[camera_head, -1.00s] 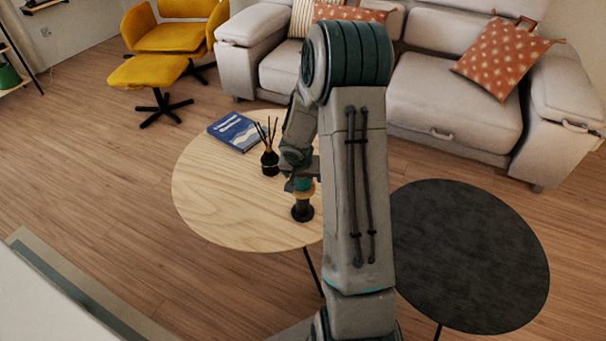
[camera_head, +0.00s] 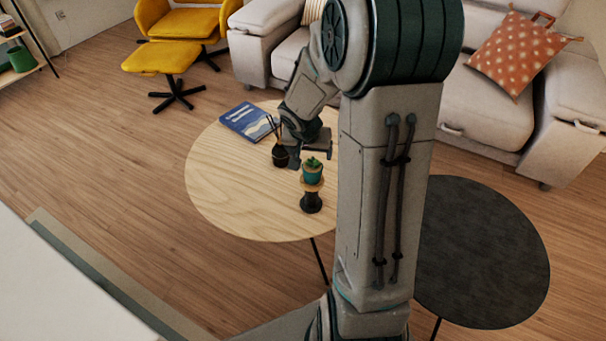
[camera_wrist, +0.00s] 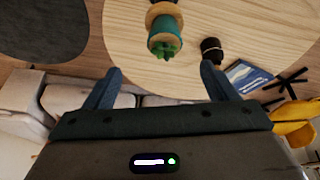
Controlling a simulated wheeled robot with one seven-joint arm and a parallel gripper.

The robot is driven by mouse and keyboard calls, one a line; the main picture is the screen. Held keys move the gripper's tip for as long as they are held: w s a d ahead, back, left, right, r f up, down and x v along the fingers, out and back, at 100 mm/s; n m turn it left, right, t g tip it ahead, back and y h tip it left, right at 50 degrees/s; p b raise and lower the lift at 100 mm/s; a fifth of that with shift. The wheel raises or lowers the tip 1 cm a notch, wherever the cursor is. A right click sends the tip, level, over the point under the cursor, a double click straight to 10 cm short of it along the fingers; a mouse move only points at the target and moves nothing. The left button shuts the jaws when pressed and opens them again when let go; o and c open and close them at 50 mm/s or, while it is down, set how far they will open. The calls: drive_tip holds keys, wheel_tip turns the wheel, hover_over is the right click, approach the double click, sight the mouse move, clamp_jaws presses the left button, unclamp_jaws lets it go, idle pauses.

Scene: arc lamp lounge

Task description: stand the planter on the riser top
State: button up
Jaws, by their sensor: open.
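The planter (camera_head: 312,173) is a small teal pot with a green plant. It stands upright on top of the riser (camera_head: 311,201), a dark spool-like stand with a light wooden top, on the round wooden table (camera_head: 230,205). My gripper (camera_head: 309,158) is behind and above the planter in the head view, apart from it. In the wrist view the planter (camera_wrist: 164,38) lies beyond the two open fingers (camera_wrist: 160,85), with nothing between them. The riser (camera_wrist: 163,8) shows partly behind the planter.
A dark reed diffuser (camera_head: 280,154) and a blue book (camera_head: 249,122) are on the table near my gripper. A lower-looking dark round table (camera_head: 485,255) stands to the right. The table's left and front parts are clear. A grey sofa (camera_head: 485,110) is behind.

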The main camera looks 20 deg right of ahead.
drive_tip(key=s+a+r+n+y, duration=0.1)
drive_tip(key=s+a+r+n, duration=0.1)
drive_tip(key=s, duration=0.4)
drive_tip(key=s+a+r+n+g+y, duration=0.1)
drive_tip(key=s+a+r+n, duration=0.1)
drive_tip(key=s+a+r, duration=0.3)
drive_tip(key=s+a+r+n+y, duration=0.1)
drive_tip(key=s+a+r, duration=0.3)
drive_tip(key=s, duration=0.5)
drive_tip(key=shift+a+n, duration=0.6)
drive_tip(key=shift+n, duration=0.3)
drive_tip(key=shift+s+r, duration=0.1)
